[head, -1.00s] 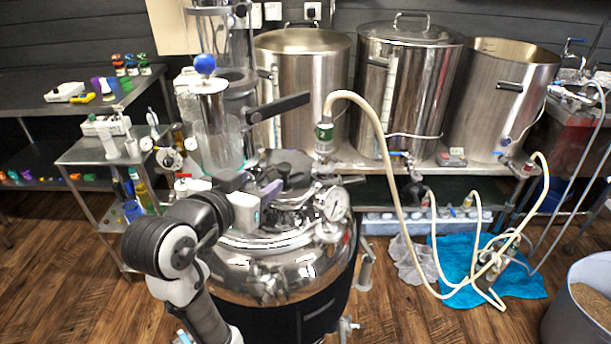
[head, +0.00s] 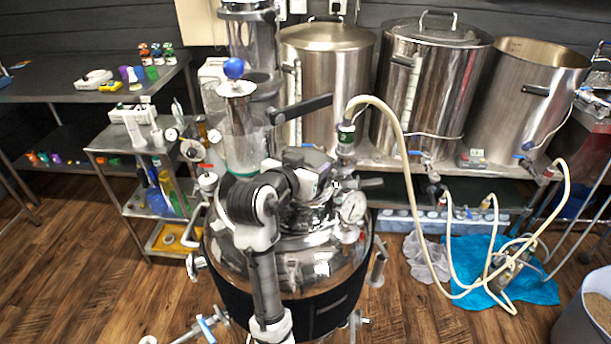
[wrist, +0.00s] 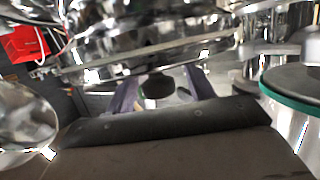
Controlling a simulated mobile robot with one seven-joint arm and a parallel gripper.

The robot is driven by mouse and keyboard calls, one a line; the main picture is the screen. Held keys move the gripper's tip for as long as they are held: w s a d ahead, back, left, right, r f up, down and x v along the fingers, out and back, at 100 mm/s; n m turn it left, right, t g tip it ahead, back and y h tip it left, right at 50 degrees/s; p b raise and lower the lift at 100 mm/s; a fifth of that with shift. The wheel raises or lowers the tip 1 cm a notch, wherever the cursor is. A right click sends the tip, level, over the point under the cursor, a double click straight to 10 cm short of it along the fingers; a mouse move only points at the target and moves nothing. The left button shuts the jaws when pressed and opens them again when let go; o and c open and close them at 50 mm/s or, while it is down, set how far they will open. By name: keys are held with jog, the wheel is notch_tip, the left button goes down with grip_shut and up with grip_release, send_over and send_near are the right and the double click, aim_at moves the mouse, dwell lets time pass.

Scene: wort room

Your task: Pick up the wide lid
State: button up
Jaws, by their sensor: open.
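A shiny steel tank (head: 330,272) stands right in front of me. A round metal lid (head: 300,217) with fittings closes its top, partly hidden by my arm. I cannot tell for sure whether this or a kettle lid is the wide lid. My gripper (wrist: 160,88) is open above the tank top, its two purple-grey fingers apart. A small dark round thing (wrist: 158,87) shows between the fingers in the wrist view; contact is not clear. In the head view my arm hides the fingertips.
A pressure gauge (head: 353,208) and a clear cylinder with a blue knob (head: 234,69) rise around the tank top. A hose (head: 400,170) runs off right. Two lidded kettles (head: 318,90) (head: 425,95) and an open one (head: 530,100) stand behind.

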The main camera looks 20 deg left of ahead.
jog(key=shift+w+f, duration=0.1)
jog(key=shift+w, duration=0.1)
grip_shut()
dwell(0.4)
notch_tip(320, 180, up, 20)
jog(key=b, duration=0.2)
jog(key=shift+s+b, duration=0.15)
jog(key=shift+b, duration=0.2)
